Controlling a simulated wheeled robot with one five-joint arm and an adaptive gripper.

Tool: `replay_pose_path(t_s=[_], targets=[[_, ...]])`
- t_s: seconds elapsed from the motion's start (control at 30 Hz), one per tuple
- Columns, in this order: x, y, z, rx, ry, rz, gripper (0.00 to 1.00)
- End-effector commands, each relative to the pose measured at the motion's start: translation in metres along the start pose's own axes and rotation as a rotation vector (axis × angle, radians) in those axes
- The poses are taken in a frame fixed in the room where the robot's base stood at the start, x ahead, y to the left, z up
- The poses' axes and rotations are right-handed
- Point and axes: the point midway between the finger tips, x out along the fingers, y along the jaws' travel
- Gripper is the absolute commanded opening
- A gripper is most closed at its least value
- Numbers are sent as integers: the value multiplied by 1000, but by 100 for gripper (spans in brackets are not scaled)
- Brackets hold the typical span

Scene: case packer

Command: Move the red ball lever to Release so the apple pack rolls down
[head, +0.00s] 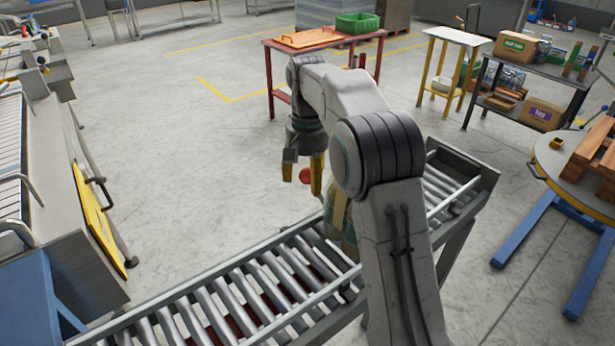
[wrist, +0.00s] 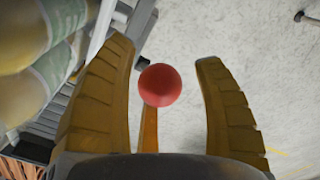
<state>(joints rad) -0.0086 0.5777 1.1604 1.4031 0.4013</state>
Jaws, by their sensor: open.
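The red ball lever (wrist: 160,85) shows in the wrist view as a red ball on an orange stem. The ball lies between the two fingers of my gripper (wrist: 172,88), with a gap to the right finger and a smaller gap to the left one. In the head view the red ball (head: 306,175) shows between the fingertips of my gripper (head: 302,175), which is open above the far side of the roller conveyor. The apple pack (wrist: 40,60) stands at the left of the wrist view; in the head view my arm hides most of it (head: 340,225).
The roller conveyor (head: 200,300) runs from lower left to right under my arm. A red table (head: 325,40) with a green bin stands behind. A round table (head: 580,175) with a wooden pallet is at the right. Open floor (head: 170,150) lies left of my gripper.

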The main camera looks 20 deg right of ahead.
Motion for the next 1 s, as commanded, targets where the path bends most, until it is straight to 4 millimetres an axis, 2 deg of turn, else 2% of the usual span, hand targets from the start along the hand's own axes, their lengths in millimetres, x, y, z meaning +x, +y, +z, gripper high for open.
replay_pose_path(t_s=[0.1,0.8,1.0], targets=[[0,0,0,0,0,0,64],[0,0,0,0,-1,0,2],[0,2,1,1,0,0,0]])
